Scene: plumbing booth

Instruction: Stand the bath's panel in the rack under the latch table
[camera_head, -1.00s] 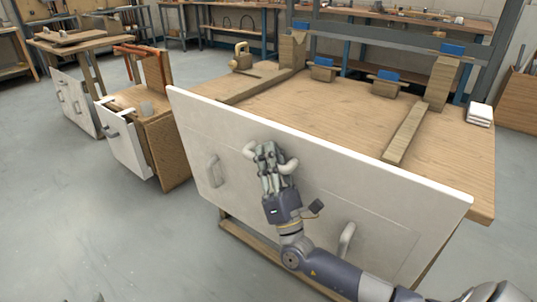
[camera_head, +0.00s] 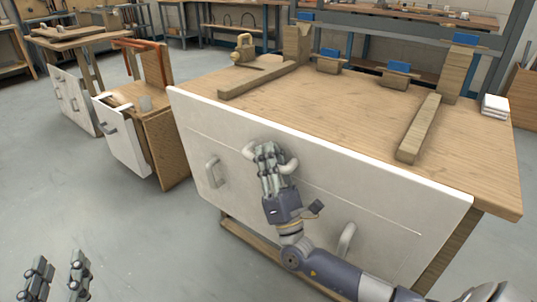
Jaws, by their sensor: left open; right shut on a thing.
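The bath's panel (camera_head: 330,215) is a large white board with several pale handles, held tilted in front of the latch table (camera_head: 340,120). My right gripper (camera_head: 268,162) is shut on the panel's middle upper handle. My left gripper (camera_head: 57,278) is open and empty at the bottom left, over bare floor and apart from the panel. The latch table has a wooden top with blue-topped latches (camera_head: 398,70). A wooden rail (camera_head: 262,256), perhaps part of the rack, shows below the panel; the panel hides the rest under the table.
A wooden cabinet (camera_head: 170,150) with a white front (camera_head: 120,140) stands left of the panel. Grey floor is clear at the lower left.

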